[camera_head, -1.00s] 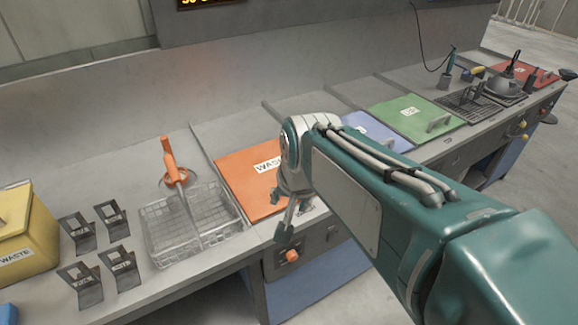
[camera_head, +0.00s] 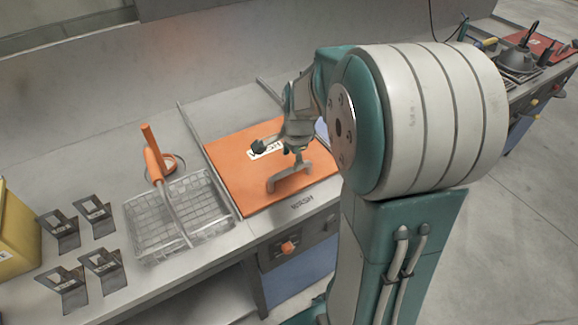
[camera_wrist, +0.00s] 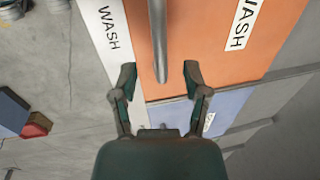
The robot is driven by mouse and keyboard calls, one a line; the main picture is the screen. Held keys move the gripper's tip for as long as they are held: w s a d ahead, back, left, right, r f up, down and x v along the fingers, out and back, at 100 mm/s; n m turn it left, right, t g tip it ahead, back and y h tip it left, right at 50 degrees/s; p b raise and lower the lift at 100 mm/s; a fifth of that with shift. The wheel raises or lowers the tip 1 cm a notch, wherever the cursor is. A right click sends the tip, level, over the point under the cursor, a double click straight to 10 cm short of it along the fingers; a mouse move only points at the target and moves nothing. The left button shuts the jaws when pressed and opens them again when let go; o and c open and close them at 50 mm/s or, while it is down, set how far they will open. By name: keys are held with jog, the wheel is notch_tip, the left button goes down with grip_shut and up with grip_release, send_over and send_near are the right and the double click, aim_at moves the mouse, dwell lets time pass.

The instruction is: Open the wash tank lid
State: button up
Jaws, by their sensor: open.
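The wash tank lid (camera_head: 238,178) is an orange panel lying flat and shut on the counter, with a white WASH label. Its grey bar handle (camera_head: 289,178) stands near the front edge. My gripper (camera_head: 278,151) is open and empty above the lid, close to the handle. In the wrist view, the handle (camera_wrist: 159,42) points down the picture between the two open fingers of my gripper (camera_wrist: 158,75); contact is not visible. The orange lid (camera_wrist: 205,40) shows behind it. My arm hides the lid's right part in the head view.
A wire basket (camera_head: 150,222) with an orange-handled tool (camera_head: 154,160) stands left of the lid. Several metal holders (camera_head: 95,215) and a yellow bin (camera_head: 15,235) are further left. An orange knob (camera_head: 288,247) is on the front panel. A blue lid (camera_wrist: 232,105) adjoins the orange one.

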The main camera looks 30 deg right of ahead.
aim_at(290, 169)
jog(key=f, duration=0.2)
jog(key=w+f, duration=0.1)
jog(key=f, duration=0.2)
jog(key=shift+d, duration=0.15)
jog(key=shift+c, duration=0.4)
grip_shut()
